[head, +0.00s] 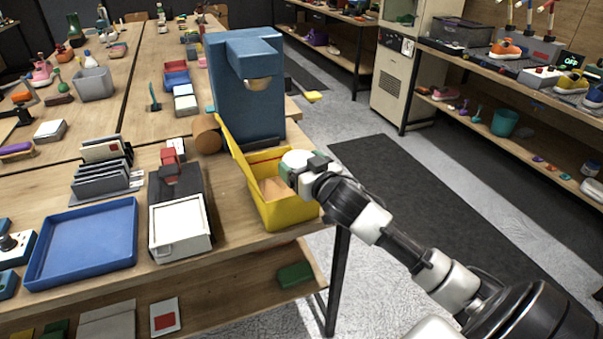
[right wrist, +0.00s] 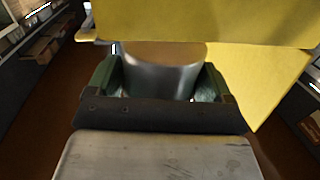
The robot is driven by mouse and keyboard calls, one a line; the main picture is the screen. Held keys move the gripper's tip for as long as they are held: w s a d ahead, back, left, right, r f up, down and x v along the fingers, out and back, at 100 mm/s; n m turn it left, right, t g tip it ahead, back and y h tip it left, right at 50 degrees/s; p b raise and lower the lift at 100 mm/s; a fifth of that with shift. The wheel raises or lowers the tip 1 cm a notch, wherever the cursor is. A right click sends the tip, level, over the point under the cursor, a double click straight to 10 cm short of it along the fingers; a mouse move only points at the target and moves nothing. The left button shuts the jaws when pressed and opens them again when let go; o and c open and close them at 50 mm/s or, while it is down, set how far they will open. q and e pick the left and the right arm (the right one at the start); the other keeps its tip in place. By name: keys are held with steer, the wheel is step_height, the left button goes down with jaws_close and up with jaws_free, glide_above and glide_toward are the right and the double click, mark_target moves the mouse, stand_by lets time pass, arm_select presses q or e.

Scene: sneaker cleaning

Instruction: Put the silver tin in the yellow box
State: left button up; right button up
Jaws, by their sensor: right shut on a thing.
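The yellow box (head: 285,214) stands near the right edge of the wooden table, with its flap up on the left side. My right gripper (head: 291,166) is at the box's right side, over its opening. In the right wrist view my right gripper (right wrist: 160,88) has its green fingers shut on the silver tin (right wrist: 162,76), a smooth metal cylinder. A yellow wall of the box (right wrist: 200,22) is right beyond the tin. The tin is hidden in the head view, so I cannot tell how deep it sits. My left gripper is not in view.
A tall blue machine (head: 245,100) stands right behind the box. A brown cylinder (head: 208,141) lies left of the flap. A white tray (head: 181,228) and a blue tray (head: 83,243) are further left. A shelf rack (head: 530,90) stands across the aisle.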

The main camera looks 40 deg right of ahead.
step_height(320, 180, down, 2)
steer(key=shift+f, duration=0.2)
steer(key=shift+f+b, duration=0.3)
steer(key=shift+f, duration=0.3)
steer(key=o, duration=0.8)
steer(key=shift+r, duration=0.1)
